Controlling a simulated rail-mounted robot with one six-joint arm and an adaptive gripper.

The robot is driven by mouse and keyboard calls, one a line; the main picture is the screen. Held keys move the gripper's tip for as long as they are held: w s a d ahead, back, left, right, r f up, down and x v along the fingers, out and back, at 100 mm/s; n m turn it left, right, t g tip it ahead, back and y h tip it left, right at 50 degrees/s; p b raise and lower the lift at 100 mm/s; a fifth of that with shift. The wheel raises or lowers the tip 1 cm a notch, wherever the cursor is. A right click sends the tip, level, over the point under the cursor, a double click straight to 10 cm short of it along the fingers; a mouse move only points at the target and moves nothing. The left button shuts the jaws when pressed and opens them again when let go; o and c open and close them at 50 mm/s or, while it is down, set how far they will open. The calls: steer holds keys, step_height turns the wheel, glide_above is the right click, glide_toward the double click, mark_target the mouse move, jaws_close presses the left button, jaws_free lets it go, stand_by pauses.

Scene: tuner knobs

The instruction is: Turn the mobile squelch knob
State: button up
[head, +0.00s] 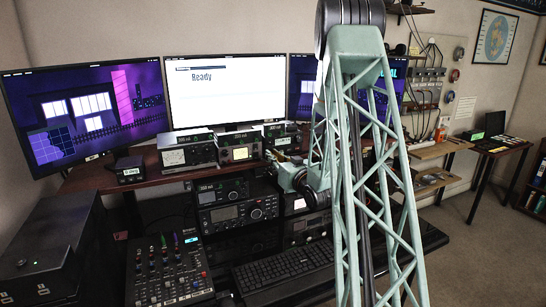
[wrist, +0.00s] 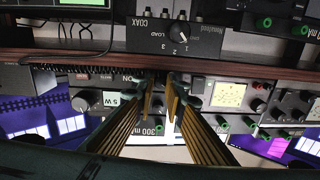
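No label reading "mobile squelch" is legible, so I cannot tell which knob it is. In the wrist view, which looks upside down, my gripper (wrist: 161,90) is open, with a gap between its fingertips and nothing seen in it. Its tips are in front of a row of radio units below a brown shelf edge. A round black knob (wrist: 85,101) beside a "5 W" label is left of the tips. Another black knob (wrist: 257,105) is to the right, beside a lit meter (wrist: 228,94).
A coax selector (wrist: 184,35) is at the top of the wrist view. In the head view, radios (head: 238,211) fill the rack under the shelf, near a mixer (head: 167,272), a keyboard (head: 283,269) and a black case (head: 50,240). Monitors (head: 225,90) stand behind.

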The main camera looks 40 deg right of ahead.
steer(key=shift+m+b, duration=0.6)
steer(key=shift+m, duration=0.2)
steer(key=o, duration=0.6)
steer(key=shift+c, duration=0.2)
steer(key=shift+s, duration=0.1)
steer(key=v, duration=1.1)
steer(key=shift+s, duration=0.4)
steer(key=shift+a, duration=0.1)
